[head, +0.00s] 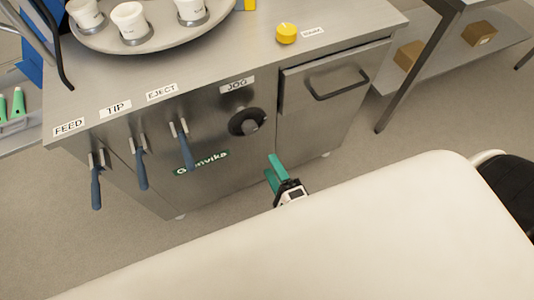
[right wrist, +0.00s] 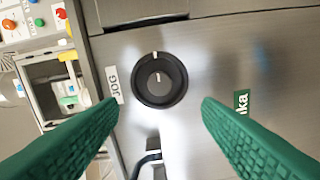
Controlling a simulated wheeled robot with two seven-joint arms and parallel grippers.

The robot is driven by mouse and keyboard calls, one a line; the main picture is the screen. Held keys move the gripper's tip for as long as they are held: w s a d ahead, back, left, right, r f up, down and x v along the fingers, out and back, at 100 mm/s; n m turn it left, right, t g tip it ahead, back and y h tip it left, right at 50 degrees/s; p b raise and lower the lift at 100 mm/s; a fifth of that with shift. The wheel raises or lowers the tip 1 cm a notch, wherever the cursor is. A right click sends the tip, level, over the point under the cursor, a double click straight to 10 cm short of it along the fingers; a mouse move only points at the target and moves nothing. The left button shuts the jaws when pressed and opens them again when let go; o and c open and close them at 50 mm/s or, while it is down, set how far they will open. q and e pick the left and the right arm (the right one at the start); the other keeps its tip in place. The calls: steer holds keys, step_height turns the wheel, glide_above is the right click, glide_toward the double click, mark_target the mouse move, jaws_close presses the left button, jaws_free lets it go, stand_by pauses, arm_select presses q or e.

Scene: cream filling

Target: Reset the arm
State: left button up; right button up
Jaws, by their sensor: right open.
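My right gripper (head: 277,172) has green fingers and stands in front of the steel machine, low and to the right of the JOG knob in the head view. In the right wrist view the gripper (right wrist: 160,125) is open and empty, with its fingers wide apart. The black round JOG knob (right wrist: 160,80) lies beyond and between them, untouched. The knob (head: 248,122) also shows on the machine front in the head view. My left gripper is not in view.
Blue-handled levers (head: 141,170) hang below the FEED, TIP and EJECT labels. A round tray (head: 168,38) with white cups and a yellow button (head: 287,33) are on the machine top. A drawer handle (head: 338,84) juts out at the right. A shelf (head: 430,80) stands beyond.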

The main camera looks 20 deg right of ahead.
steer(key=shift+s, duration=0.25)
stand_by(0.4)
steer(key=s+d+f+n+g+y+p, duration=0.15)
steer(key=s+f+n+g, duration=0.35)
steer(key=f, duration=0.6)
steer(key=s+f+n+g+y+p, duration=0.1)
steer(key=f+n+g+p, duration=0.2)
steer(key=f+n, duration=0.6)
steer(key=s+d+f+n+g+h+p, duration=0.1)
steer(key=s+d+f+n+g, duration=0.3)
steer(key=s, duration=0.5)
steer(key=s+d+f+n+g+h+p, duration=0.2)
steer(key=s+d+f+n+g, duration=0.2)
steer(key=s+f, duration=0.5)
steer(key=shift+s+f+g, duration=0.2)
steer(key=shift+s+g, duration=0.1)
steer(key=shift+s, duration=0.1)
